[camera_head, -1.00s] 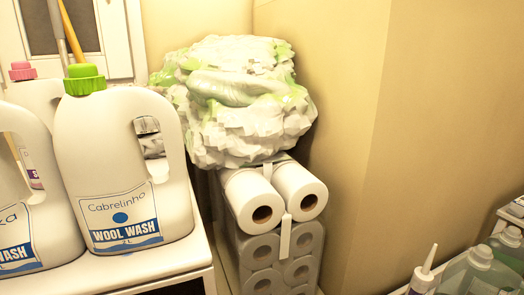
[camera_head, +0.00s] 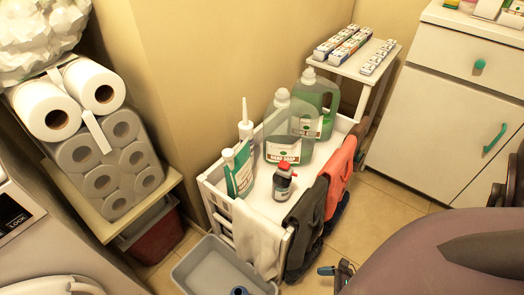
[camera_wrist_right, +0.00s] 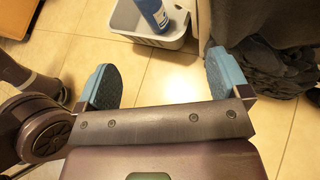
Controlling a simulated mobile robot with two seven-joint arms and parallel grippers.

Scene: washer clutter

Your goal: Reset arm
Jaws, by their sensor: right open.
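My right gripper (camera_wrist_right: 158,68) is open and empty in the right wrist view, its two blue fingers wide apart over the tiled floor. In the head view a blue fingertip of the right gripper (camera_head: 336,271) shows low in the middle, just right of the cart with hanging cloths, partly hidden by my purple arm. My left gripper is not in view.
A white cart (camera_head: 210,205) holds bottles, with a grey cloth (camera_head: 304,225) and red cloth (camera_head: 340,170) on its side. A grey basin (camera_head: 205,270) with a blue bottle stands before it. A white cabinet (camera_head: 440,125) is behind right. Tiled floor (camera_head: 385,205) lies open between.

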